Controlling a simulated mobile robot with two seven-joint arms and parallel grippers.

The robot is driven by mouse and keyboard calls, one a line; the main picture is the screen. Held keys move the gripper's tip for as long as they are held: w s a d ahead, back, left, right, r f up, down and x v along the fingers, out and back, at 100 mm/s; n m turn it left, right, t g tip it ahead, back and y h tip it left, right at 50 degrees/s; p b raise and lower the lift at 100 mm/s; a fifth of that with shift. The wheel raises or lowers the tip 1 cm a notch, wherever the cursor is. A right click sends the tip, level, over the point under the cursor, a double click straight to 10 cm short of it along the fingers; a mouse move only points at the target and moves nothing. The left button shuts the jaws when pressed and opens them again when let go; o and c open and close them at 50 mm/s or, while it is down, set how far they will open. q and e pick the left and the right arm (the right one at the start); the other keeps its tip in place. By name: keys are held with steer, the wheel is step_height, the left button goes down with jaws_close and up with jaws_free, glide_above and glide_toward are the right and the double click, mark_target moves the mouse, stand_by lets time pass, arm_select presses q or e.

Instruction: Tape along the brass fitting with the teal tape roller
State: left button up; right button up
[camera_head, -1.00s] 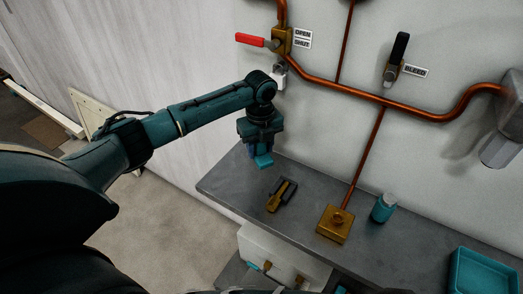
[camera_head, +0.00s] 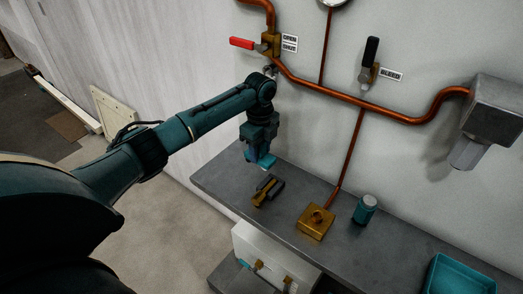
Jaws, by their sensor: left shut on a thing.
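My left gripper (camera_head: 257,152) is shut on the teal tape roller (camera_head: 266,161), mostly hidden by the fingers. It holds the roller above the back left part of the grey shelf. A long brass fitting (camera_head: 263,193) lies in a dark holder (camera_head: 275,187) on the shelf, just below the roller in the picture. A gap seems to show between roller and fitting. My right gripper is not in view.
A square brass block (camera_head: 315,223) with a pipe rising from it, a teal jar (camera_head: 365,209) and a teal tray (camera_head: 459,276) stand on the grey shelf (camera_head: 385,240). Copper pipes (camera_head: 340,95), a red-handled valve (camera_head: 268,42) and a black-handled valve (camera_head: 368,66) are on the wall.

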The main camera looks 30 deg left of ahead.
mark_target(267, 158)
arm_select(q)
steer(key=shift+d, duration=0.1)
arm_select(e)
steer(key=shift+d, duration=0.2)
arm_select(q)
steer(key=shift+f, duration=0.1)
